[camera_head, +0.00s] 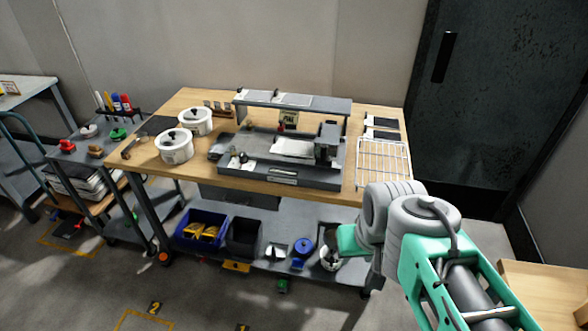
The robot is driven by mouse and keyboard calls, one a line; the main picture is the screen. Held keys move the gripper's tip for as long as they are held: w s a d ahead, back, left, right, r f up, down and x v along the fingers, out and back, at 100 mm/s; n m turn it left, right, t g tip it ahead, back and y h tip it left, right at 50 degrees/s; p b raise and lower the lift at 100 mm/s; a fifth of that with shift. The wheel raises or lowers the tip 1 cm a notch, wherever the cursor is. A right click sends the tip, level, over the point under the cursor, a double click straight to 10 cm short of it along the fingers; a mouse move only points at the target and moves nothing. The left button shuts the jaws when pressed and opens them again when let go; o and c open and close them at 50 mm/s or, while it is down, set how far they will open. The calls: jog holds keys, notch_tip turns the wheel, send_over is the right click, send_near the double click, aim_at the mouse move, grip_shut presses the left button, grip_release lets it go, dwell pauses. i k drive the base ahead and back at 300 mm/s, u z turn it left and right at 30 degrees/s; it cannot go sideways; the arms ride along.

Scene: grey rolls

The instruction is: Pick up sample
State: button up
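No thing in the camera_head view can be clearly told as the sample. A grey machine (262,172) with a raised shelf stands on the wooden-topped workbench (338,194). A pale flat piece (293,147) lies on the machine's bed; I cannot tell what it is. Two white lidded pots (176,153) and (196,125) stand on the left of the bench. My grey and green arm reaches in from the lower right, in front of the bench's right end. My gripper's fingers do not show.
A wire rack (383,160) lies on the bench's right end. The lower shelf (263,258) holds a blue bin (186,225), a black bin (243,240) and small items. A cart (75,160) stands left. A wooden surface (545,285) is at lower right.

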aim_at(303, 149)
jog(key=z, duration=0.15)
jog(key=k, duration=0.4)
jog(key=u, duration=1.35)
jog(key=i, duration=0.75)
jog(key=u, duration=0.7)
jog(key=i, duration=0.9)
jog(key=z, duration=0.6)
jog(key=i, duration=0.75)
jog(key=z, duration=0.95)
jog(key=i, duration=0.25)
jog(key=z, duration=0.3)
